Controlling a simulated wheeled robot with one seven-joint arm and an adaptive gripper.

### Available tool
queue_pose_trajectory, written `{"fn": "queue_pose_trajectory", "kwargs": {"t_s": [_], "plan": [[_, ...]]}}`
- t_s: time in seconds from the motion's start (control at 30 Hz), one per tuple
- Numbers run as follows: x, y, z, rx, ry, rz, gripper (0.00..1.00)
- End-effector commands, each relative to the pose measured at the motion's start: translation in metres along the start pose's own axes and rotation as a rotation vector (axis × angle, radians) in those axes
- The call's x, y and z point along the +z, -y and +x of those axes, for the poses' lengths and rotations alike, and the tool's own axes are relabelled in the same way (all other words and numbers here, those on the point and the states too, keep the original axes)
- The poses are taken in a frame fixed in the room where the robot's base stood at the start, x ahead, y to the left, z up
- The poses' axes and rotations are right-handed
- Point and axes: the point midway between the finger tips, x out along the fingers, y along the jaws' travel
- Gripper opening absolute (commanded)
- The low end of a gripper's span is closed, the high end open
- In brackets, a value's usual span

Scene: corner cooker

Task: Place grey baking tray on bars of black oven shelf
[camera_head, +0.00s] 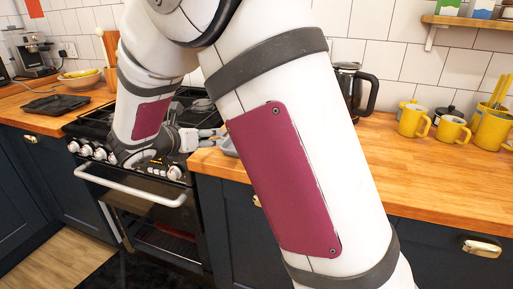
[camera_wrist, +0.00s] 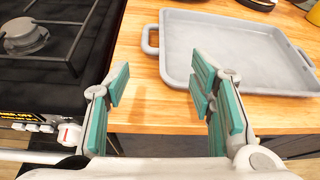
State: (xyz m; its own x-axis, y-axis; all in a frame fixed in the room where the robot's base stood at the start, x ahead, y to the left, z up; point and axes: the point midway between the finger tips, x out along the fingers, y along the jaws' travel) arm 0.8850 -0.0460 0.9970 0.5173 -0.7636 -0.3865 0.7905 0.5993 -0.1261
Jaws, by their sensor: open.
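The grey baking tray (camera_wrist: 235,50) lies on the wooden counter in the wrist view, with a loop handle on its left side. In the head view only a small grey piece of it (camera_head: 229,147) shows behind my arm. My gripper (camera_wrist: 160,88) is open and empty, its teal-padded fingers over the counter's front edge. The right finger is close to the tray's near left corner; I cannot tell whether they touch. In the head view my gripper (camera_head: 205,134) is partly hidden by my arm. The oven (camera_head: 165,238) appears shut, with dim shelf bars behind its glass.
The hob (camera_wrist: 50,50) lies left of the tray. The oven's pale handle (camera_head: 130,190) sticks out in front. A black tray (camera_head: 56,104) lies on the left counter. A coffee pot (camera_head: 350,88) and yellow mugs (camera_head: 413,120) stand on the right counter, which has bare wood in front.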

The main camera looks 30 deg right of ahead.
Motion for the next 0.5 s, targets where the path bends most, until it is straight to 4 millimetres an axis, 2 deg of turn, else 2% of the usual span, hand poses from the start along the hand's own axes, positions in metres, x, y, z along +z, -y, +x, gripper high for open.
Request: {"fn": "queue_pose_trajectory", "kwargs": {"t_s": [0.17,0.3,0.5], "plan": [[-0.002,-0.005,0.021,0.004,0.011,-0.024,0.50],[-0.002,-0.005,0.049,0.003,0.010,-0.022,0.50],[-0.002,-0.006,0.079,0.005,0.009,-0.020,0.50]]}}
